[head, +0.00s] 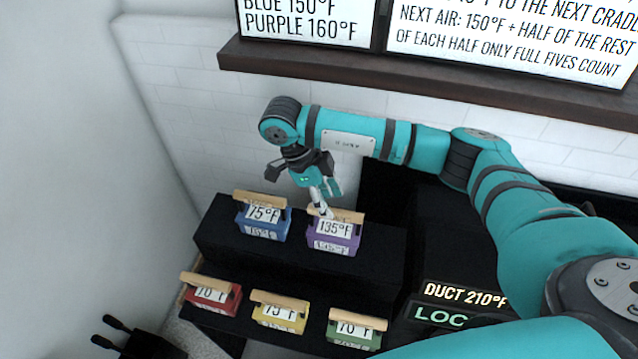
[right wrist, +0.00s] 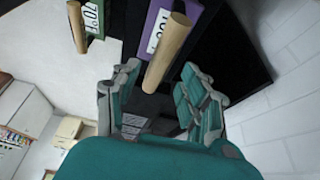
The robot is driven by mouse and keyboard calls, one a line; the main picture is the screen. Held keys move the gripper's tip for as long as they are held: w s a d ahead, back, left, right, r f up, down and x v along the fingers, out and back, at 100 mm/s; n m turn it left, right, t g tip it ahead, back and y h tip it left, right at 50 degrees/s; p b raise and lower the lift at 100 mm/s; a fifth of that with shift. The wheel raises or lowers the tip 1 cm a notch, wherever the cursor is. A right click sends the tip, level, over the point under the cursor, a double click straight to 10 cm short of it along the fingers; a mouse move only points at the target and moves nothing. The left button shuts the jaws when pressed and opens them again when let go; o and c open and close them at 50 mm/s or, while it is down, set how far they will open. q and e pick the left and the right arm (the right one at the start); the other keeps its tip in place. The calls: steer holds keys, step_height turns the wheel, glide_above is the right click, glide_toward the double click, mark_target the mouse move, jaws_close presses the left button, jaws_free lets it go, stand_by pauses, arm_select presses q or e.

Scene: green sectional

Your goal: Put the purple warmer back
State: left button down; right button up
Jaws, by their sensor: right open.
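The purple warmer (head: 333,240) stands on the upper black step, at the right of the blue one. It has a wooden bar handle on top and a 135°F label. My right gripper (head: 308,185) is open just above it, with a pale fingertip close to the handle. In the right wrist view the purple warmer (right wrist: 158,22) shows at the top. Its handle (right wrist: 166,52) reaches toward the space between the spread fingers of my right gripper (right wrist: 158,92). I cannot tell whether they touch.
The blue warmer (head: 262,221), 75°F, is close by on the upper step. Red (head: 211,296), yellow (head: 279,312) and green (head: 355,330) warmers stand on the lower level. A sign (head: 465,294) reads DUCT 210°F. A wall board (head: 305,20) reads PURPLE 160°F. A dark ledge (head: 430,82) overhangs.

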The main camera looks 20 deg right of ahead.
steer(key=v, duration=0.6)
steer(key=shift+r, duration=0.3)
steer(key=shift+a, duration=0.15)
